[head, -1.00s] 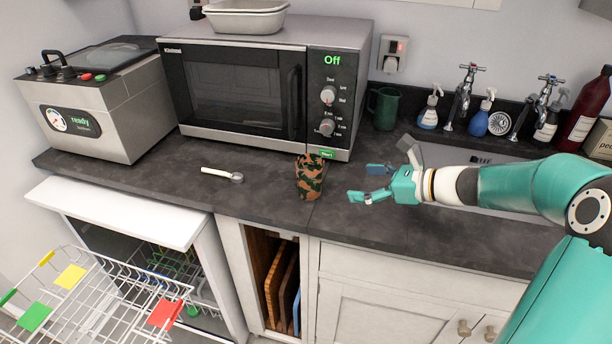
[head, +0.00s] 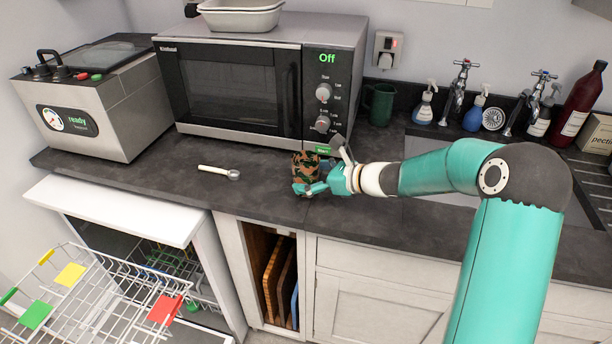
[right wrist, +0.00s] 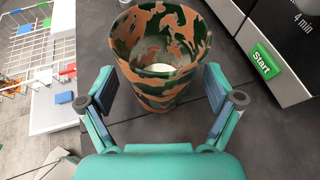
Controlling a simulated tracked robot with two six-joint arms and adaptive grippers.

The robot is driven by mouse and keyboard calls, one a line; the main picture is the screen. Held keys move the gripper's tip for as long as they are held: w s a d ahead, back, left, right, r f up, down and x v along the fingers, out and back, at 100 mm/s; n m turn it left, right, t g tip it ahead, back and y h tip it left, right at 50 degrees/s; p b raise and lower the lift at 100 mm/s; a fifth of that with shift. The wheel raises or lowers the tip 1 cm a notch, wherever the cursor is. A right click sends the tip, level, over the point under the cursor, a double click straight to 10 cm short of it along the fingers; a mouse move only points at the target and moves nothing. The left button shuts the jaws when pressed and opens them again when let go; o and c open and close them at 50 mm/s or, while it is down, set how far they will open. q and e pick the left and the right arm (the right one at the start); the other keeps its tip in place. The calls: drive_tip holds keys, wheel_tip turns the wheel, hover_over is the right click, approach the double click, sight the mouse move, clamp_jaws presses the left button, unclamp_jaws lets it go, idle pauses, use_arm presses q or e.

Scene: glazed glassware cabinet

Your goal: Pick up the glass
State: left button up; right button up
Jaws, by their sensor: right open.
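The glass is a camouflage-patterned cup (head: 305,165) in brown, green and black. It stands upright on the dark countertop in front of the microwave. My right gripper (head: 312,186) is at the cup from the right and partly covers its lower part in the head view. In the right wrist view the cup (right wrist: 160,55) stands between the two open fingers of the right gripper (right wrist: 158,95), with its open mouth facing the camera. A gap shows between the cup and each finger pad. My left gripper is not in view.
The microwave (head: 232,95) stands close behind the cup. A white-handled spoon (head: 217,171) lies to the left. A dark green mug (head: 380,104), spray bottles and taps are at the back right. An open dishwasher rack (head: 95,295) is lower left.

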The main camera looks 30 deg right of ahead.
drive_tip(key=shift+x, duration=0.8)
drive_tip(key=shift+d, duration=0.1)
drive_tip(key=c, duration=1.4)
drive_tip(key=shift+r, duration=0.2)
